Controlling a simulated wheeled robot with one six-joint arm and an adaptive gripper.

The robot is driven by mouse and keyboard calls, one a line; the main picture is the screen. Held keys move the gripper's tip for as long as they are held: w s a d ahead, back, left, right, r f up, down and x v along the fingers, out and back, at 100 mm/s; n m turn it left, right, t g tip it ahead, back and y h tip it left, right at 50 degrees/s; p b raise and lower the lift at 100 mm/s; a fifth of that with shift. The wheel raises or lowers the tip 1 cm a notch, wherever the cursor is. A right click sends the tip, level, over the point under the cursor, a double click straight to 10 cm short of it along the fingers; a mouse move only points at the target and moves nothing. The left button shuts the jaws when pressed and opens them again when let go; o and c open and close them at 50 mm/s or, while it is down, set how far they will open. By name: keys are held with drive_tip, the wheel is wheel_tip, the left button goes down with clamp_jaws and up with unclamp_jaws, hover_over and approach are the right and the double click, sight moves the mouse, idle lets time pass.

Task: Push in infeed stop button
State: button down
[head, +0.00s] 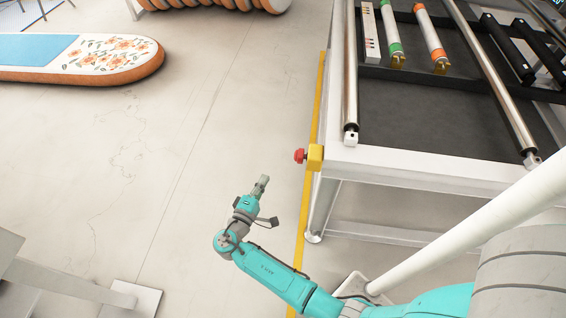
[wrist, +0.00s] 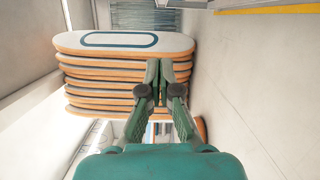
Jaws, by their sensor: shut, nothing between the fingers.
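The infeed stop button is a red knob (head: 300,156) on a yellow box (head: 315,157). The box is fixed to the near left corner of the white table frame. My gripper (head: 263,182) is shut and empty. In the head view it appears to the left of and lower than the button, with a clear gap between them. In the wrist view the shut fingers (wrist: 160,70) point toward a stack of boards, and the button is not in that view.
The white-framed table (head: 430,165) carries metal rollers and a dark bed. A floral board (head: 110,58) lies at upper left. A stack of boards (wrist: 100,85) fills the wrist view's left middle.

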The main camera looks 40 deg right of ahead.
sight(296, 156)
drive_tip(key=d, duration=1.1)
drive_tip(key=shift+w+d+r, duration=0.2)
drive_tip(key=shift+w+d, duration=0.1)
drive_tip(key=shift+w, duration=0.05)
